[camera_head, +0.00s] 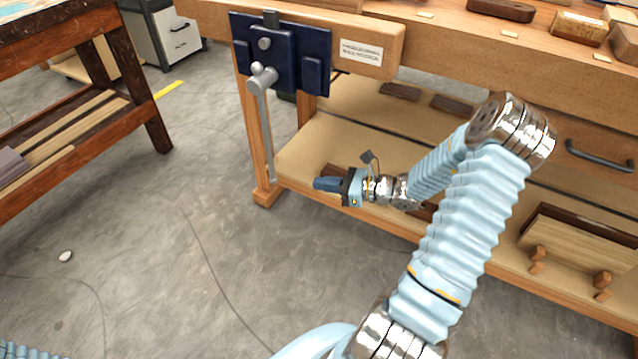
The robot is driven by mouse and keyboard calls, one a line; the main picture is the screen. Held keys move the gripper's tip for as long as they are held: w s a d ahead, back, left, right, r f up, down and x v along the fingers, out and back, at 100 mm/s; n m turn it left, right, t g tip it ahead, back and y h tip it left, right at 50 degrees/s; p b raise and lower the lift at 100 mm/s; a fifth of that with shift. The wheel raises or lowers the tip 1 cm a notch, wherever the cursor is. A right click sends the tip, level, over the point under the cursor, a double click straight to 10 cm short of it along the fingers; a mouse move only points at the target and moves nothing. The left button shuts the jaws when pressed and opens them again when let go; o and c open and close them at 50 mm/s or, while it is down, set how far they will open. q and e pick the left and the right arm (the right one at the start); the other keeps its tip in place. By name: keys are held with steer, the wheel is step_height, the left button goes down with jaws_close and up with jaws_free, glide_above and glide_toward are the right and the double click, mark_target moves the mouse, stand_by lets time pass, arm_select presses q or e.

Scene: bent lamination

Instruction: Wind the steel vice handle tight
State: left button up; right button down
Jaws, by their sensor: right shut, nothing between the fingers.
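The vice (283,60) is a dark blue metal block on the front left of the wooden workbench (440,60). Its steel handle (266,125) is a grey bar that hangs nearly straight down from a round hub (263,76). My right gripper (326,184) is shut and empty. It points left, below and to the right of the vice, in front of the bench's lower shelf. In the picture there is a gap between its fingertips and the handle's lower part. My left gripper is not in view; a bit of light blue shows at the bottom left corner.
A label plate (361,52) is on the bench beside the vice. The lower shelf (310,150) holds dark wood pieces and a wooden plane-like item (575,245). Another wooden table (75,60) stands at left. The grey floor (190,240) between is mostly clear, with a small pale stone (65,256).

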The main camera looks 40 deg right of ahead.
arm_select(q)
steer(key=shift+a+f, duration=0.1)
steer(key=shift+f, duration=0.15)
arm_select(e)
steer(key=x, duration=1)
steer(key=shift+w, duration=0.2)
arm_select(q)
steer(key=shift+b, duration=0.3)
arm_select(e)
steer(key=shift+a+f, duration=0.1)
steer(key=shift+a, duration=0.05)
